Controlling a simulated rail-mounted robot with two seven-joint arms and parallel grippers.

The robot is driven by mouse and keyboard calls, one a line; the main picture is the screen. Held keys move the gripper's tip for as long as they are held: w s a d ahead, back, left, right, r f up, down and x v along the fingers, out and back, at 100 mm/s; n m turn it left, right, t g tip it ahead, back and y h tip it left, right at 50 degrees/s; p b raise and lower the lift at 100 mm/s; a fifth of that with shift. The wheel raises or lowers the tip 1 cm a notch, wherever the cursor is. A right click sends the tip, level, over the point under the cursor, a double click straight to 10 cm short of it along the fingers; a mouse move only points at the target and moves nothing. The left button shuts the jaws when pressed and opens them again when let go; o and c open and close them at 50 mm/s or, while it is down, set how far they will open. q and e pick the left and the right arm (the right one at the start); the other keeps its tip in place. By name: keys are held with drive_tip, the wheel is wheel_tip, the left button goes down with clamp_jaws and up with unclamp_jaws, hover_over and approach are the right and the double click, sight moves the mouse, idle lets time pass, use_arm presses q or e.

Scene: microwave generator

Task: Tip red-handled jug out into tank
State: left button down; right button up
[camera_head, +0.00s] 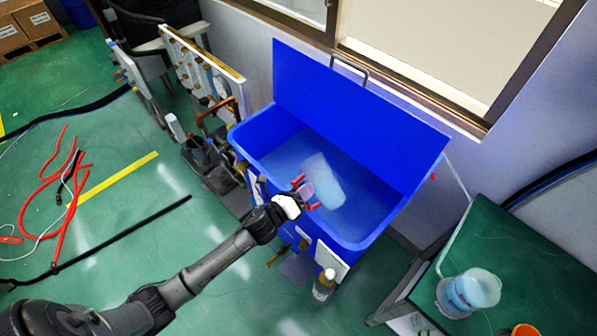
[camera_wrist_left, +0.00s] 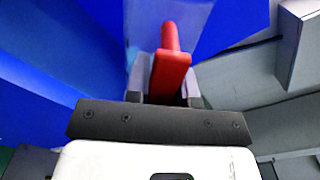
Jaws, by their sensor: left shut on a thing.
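The blue tank (camera_head: 370,238) stands open against the wall, its blue lid (camera_head: 350,105) raised at the back. My left gripper (camera_head: 304,193) is over the tank's front part, shut on the red handle of the jug (camera_head: 323,181). The jug's pale, translucent body lies slanted in the head view, over the tank's opening. Its contents cannot be made out. In the left wrist view the red handle (camera_wrist_left: 170,72) sits between the two fingers, with part of the pale jug body (camera_wrist_left: 165,14) behind it. My right gripper is not in view.
A green table (camera_head: 530,260) at the right holds a clear container with a blue label (camera_head: 462,294). A panel with pipes (camera_head: 205,75) stands left of the tank. Red hoses (camera_head: 62,195) and black cables lie on the green floor. A bottle (camera_head: 324,285) is at the tank's front.

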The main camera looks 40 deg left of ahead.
use_arm(q)
drive_tip(key=shift+f+n, duration=0.1)
drive_tip(key=shift+n, duration=0.4)
drive_tip(key=shift+f+n, duration=0.15)
drive_tip(key=shift+n, duration=0.35)
drive_tip(key=shift+a+r, duration=0.1)
drive_tip(key=shift+r, duration=0.15)
drive_tip(key=shift+r+n, duration=0.1)
drive_tip(key=shift+n, duration=0.3)
drive_tip(key=shift+r, duration=0.1)
drive_tip(key=shift+r+n, duration=0.1)
drive_tip(key=shift+n, duration=0.3)
drive_tip(key=shift+a+r, duration=0.1)
drive_tip(key=shift+d+r+n+p, duration=0.1)
drive_tip(key=shift+d+n+p, duration=0.1)
drive_tip(key=shift+n+p, duration=0.1)
